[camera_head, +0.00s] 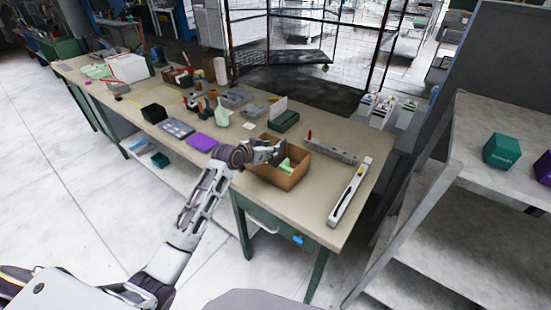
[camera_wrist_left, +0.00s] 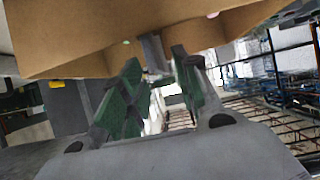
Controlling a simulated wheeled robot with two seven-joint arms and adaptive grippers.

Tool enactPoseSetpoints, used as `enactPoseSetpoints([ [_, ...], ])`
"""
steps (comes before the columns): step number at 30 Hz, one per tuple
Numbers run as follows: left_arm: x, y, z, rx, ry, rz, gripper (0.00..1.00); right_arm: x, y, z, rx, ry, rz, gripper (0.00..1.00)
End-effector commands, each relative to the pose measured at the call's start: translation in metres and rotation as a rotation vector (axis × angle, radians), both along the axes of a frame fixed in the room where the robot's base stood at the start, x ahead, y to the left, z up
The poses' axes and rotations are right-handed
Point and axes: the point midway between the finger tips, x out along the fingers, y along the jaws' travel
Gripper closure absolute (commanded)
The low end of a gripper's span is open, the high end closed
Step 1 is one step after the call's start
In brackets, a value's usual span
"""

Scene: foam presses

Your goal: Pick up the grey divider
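My left gripper (camera_head: 272,153) is over the open cardboard box (camera_head: 276,177) on the workbench. In the wrist view, its two green-padded fingers (camera_wrist_left: 158,72) stand apart, with a clear gap between them. A small grey upright piece (camera_wrist_left: 153,50) shows between the fingertips, against the cardboard; it may be the grey divider, but most of it is hidden. I cannot tell if the fingers touch it. A light green item (camera_head: 286,165) shows in the box. My right gripper is in neither view.
A long white and grey bar (camera_head: 349,195) and a grey rail-like piece (camera_head: 332,150) lie right of the box. A dark green block (camera_head: 285,121) stands behind it. A purple item (camera_head: 201,141) is to the left. Grey shelves (camera_head: 500,205) stand at the right.

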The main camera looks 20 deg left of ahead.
Motion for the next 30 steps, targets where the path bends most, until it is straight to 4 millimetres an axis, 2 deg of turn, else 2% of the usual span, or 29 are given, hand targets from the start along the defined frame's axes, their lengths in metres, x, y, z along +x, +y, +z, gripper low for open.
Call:
enactPoseSetpoints([
  [21,0.038,-0.012,-0.023,-0.002,0.000,0.000,0.68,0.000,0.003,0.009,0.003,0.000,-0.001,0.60],
  [30,0.042,-0.014,-0.026,0.001,0.000,0.000,0.68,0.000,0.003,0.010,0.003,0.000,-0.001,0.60],
])
